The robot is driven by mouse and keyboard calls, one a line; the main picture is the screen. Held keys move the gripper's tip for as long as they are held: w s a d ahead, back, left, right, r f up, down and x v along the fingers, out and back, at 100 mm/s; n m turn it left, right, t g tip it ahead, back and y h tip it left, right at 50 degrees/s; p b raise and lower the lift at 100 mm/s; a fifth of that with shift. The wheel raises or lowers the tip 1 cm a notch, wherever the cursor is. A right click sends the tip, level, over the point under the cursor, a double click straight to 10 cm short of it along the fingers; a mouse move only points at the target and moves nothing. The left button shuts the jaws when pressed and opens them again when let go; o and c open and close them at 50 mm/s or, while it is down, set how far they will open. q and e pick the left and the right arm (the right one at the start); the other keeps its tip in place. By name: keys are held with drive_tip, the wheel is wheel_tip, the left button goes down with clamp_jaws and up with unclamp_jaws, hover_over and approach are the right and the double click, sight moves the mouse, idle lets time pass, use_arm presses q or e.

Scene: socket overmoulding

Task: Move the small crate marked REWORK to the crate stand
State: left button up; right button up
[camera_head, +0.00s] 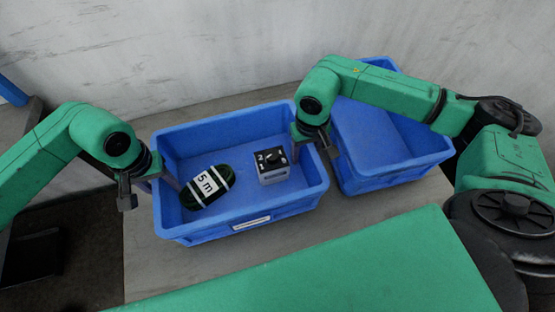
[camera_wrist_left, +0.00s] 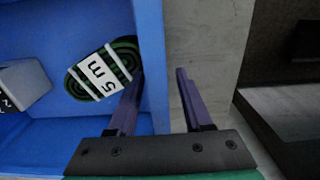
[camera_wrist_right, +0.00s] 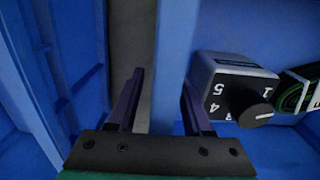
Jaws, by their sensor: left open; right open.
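A small blue crate (camera_head: 240,218) stands on the grey surface with a white label on its front, too small to read. It holds a dark green coil (camera_head: 207,187) with a "5 m" band and a grey box (camera_head: 271,165) with a black knob. My left gripper (camera_head: 153,186) is open at the crate's left wall; in the left wrist view the wall (camera_wrist_left: 152,65) runs between its fingers (camera_wrist_left: 155,88). My right gripper (camera_head: 322,150) is open at the right wall; in the right wrist view that wall (camera_wrist_right: 172,60) passes between its fingers (camera_wrist_right: 162,92). The fingers appear apart from the walls.
A second blue crate (camera_head: 400,178), seemingly empty, stands close on the right, with a narrow gap between. My right arm passes over it. A grey wall (camera_head: 200,50) rises behind. A green surface (camera_head: 330,270) lies in front. No crate stand can be made out.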

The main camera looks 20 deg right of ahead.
use_arm(q)
wheel_tip(320, 180, up, 11)
drive_tip(key=shift+r, duration=0.3)
use_arm(e)
drive_tip(key=shift+r, duration=0.15)
wheel_tip(320, 180, up, 12)
drive_tip(key=shift+f, duration=0.1)
